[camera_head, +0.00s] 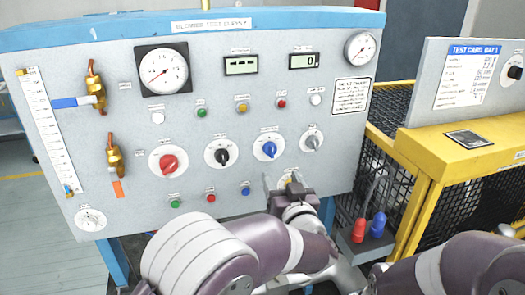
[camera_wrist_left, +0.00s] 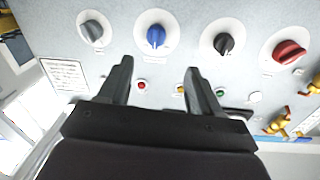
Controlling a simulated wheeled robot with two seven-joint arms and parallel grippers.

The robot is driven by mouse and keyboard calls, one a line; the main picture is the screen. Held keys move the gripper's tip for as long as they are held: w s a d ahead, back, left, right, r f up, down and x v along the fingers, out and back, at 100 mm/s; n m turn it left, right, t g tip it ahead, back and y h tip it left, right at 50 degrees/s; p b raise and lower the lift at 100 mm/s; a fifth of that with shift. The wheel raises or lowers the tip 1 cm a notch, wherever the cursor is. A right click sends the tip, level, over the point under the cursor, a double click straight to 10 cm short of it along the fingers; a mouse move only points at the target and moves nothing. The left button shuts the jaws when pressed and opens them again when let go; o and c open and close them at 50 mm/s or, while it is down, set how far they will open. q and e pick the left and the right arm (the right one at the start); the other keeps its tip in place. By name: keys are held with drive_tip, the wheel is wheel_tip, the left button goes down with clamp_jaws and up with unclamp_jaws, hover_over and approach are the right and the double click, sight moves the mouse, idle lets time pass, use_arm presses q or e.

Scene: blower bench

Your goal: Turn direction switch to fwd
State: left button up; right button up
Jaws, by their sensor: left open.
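The grey blower panel (camera_head: 110,185) carries several knobs, and their labels are too small to read, so I cannot tell which one is the direction switch. A red knob (camera_head: 168,163), a black knob (camera_head: 222,155), a blue knob (camera_head: 268,148) and a grey knob (camera_head: 312,140) form a row. My right gripper is out of view.
Small buttons line the panel, including a red one (camera_head: 211,198) and a blue one (camera_head: 245,190) left of my left gripper. To the right stand red and blue plugs (camera_head: 359,230) and a yellow frame (camera_head: 432,165) with black mesh.

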sight(272, 153)
use_arm(q)
drive_tip(key=p+x, duration=0.4)
drive_tip(key=x, duration=0.7)
drive_tip(key=shift+w+d+r, duration=0.1)
drive_tip(key=shift+w+d, duration=0.1)
drive_tip(key=shift+w, duration=0.1)
drive_tip(key=shift+d, duration=0.25)
drive_tip(key=shift+a, duration=0.2)
drive_tip(key=shift+c, duration=0.9)
drive_tip(key=shift+w, duration=0.1)
drive_tip(key=c, duration=0.9)
drive_tip(key=shift+o, duration=0.2)
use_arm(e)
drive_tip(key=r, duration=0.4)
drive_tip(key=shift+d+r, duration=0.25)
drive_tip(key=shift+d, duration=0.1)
